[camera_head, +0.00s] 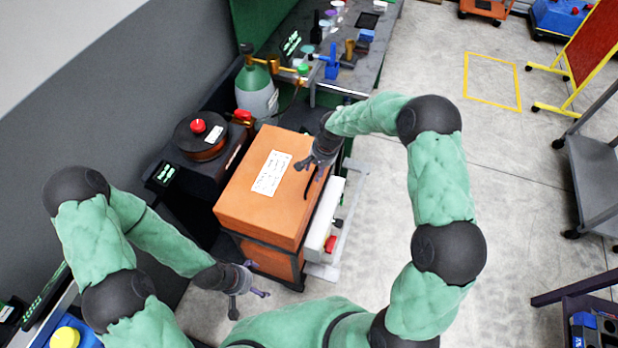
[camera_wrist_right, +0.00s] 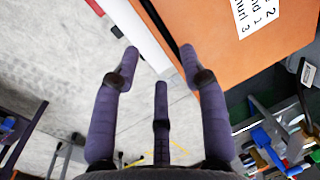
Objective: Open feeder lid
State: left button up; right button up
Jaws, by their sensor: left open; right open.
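The feeder is an orange box with a dark frame below. Its orange lid (camera_head: 240,205), with a white printed label (camera_head: 271,173), looks shut in the head view. In the right wrist view the lid (camera_wrist_right: 225,50) fills the upper right. My right gripper (camera_head: 312,175) is open at the lid's right edge. Its fingers (camera_wrist_right: 159,55) spread near that edge in the wrist view; I cannot tell whether they touch it. My left gripper (camera_head: 249,289) is open and empty, low in front of the feeder.
A white unit (camera_head: 322,222) with a red part is along the feeder's right side. A dark machine with a red knob (camera_head: 198,126) and a green-grey cylinder (camera_head: 257,92) stand behind it to the left. A cluttered bench (camera_head: 340,50) is at the back.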

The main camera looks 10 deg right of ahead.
send_over(312, 189)
notch_tip(312, 189, down, 8)
jog(key=shift+w+f+p, duration=0.1)
jog(key=shift+p, duration=0.2)
grip_shut()
